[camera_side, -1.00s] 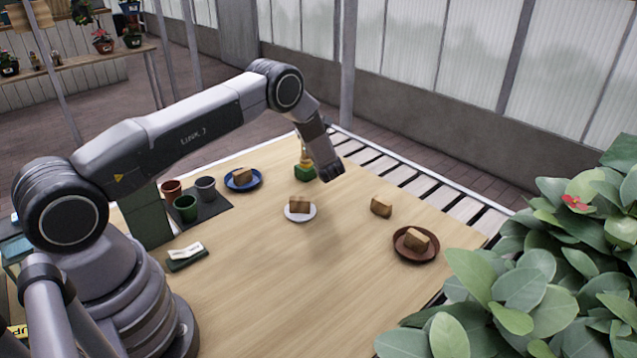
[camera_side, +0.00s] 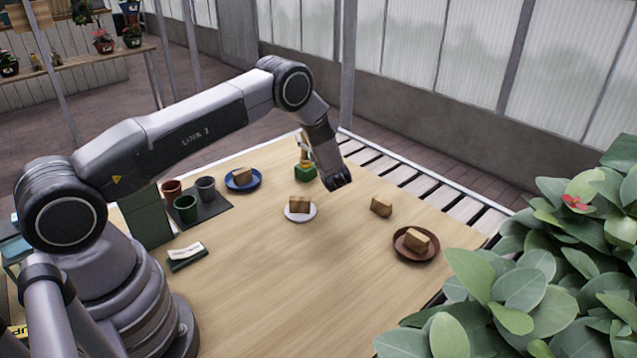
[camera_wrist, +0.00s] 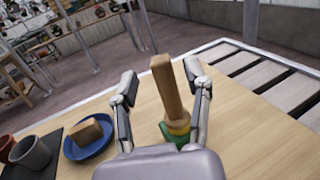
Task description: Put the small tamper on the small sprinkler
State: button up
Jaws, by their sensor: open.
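An upright piece with a long wooden handle (camera_wrist: 167,90), a yellow collar and a green base (camera_side: 304,183) stands near the table's back edge. I take it for the small tamper, though its shape alone does not settle this. My gripper (camera_side: 338,181) is open and low, just right of this piece in the side view. In the wrist view my gripper (camera_wrist: 160,75) has a finger on each side of the handle in the picture, with gaps on both sides. Whether the handle is actually between the fingers, I cannot tell. I cannot identify the small sprinkler with certainty.
Wooden-looking blocks sit on a blue plate (camera_side: 258,185), a white plate (camera_side: 291,216) and a brown plate (camera_side: 402,250). Another block (camera_side: 381,206) lies on bare table. Small pots (camera_side: 185,208) stand on a dark mat at left. The table's front is clear.

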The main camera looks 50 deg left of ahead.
jog(key=v, duration=0.8)
jog(key=s+a+r+n+g+h, duration=0.1)
jog(key=s+r+n+g+h, duration=0.25)
jog(key=s+r+n, duration=0.55)
jog(key=s+r+n+g+h, duration=0.2)
jog(key=s+r+n+g, duration=0.3)
jog(key=r, duration=0.7)
jog(key=s+d+r+n+t+h, duration=0.2)
jog(key=s+d+n+h, duration=0.1)
jog(key=s, duration=0.5)
jog(key=s+d+r+n+t+h, duration=0.2)
jog(key=s+d+h, duration=0.2)
jog(key=s, duration=0.4)
jog(key=s+d+r+n+t+h, duration=0.3)
jog(key=s+d, duration=0.3)
jog(key=s, duration=0.2)
jog(key=shift+n+h, duration=0.3)
jog(key=shift+h, duration=0.25)
jog(key=shift+s+r, duration=0.1)
